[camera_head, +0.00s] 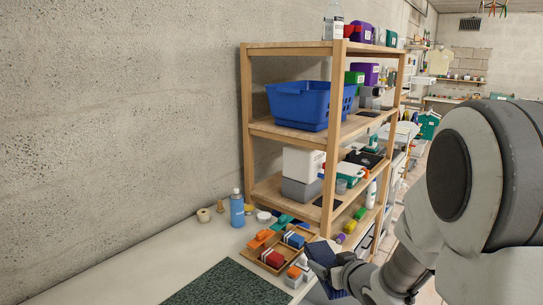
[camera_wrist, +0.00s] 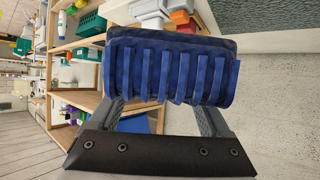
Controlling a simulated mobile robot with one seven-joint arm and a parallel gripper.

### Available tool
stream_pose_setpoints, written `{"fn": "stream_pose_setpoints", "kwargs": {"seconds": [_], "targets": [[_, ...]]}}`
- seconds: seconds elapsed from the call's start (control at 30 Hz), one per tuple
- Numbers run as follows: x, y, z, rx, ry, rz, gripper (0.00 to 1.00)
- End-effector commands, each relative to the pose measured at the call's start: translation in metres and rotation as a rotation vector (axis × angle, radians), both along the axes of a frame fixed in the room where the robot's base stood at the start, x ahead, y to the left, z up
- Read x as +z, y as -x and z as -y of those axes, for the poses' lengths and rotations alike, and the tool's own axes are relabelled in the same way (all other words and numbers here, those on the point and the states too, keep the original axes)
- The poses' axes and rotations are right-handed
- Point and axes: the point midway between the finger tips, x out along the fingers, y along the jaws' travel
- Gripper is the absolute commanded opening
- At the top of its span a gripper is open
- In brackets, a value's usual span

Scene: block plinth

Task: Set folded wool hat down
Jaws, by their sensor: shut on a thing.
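The folded wool hat (camera_wrist: 170,72) is dark blue and ribbed, and fills the upper middle of the wrist view. My gripper (camera_wrist: 163,108) is shut on it, with one finger at each side; the fingertips are partly hidden by the hat. In the head view the hat (camera_head: 322,262) shows at the end of my arm, low and right of centre. It appears held up near the counter's front edge, beside the small items there. I cannot tell whether it touches anything below.
A dark green speckled mat (camera_head: 228,286) lies on the pale counter (camera_head: 130,272). A wooden tray (camera_head: 262,264) with orange, blue and red items sits behind it. A wooden shelf unit (camera_head: 247,105) holds a blue basket (camera_head: 298,105). The left counter is clear.

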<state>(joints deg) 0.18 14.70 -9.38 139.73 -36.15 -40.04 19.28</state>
Motion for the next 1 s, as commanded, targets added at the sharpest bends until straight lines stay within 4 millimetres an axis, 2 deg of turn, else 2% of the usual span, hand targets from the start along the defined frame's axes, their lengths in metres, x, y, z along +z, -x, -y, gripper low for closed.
{"fn": "stream_pose_setpoints", "kwargs": {"seconds": [0.13,0.3,0.5,0.67,1.0], "targets": [[-0.027,-0.009,-0.006,-0.056,0.001,-0.007,0.12],[-0.060,-0.015,-0.005,-0.148,0.003,-0.008,0.12],[-0.087,-0.015,0.002,-0.235,0.003,-0.004,0.11],[-0.094,-0.014,0.004,-0.259,0.002,0.000,0.11],[-0.094,-0.014,0.004,-0.261,0.001,0.001,0.11]]}}
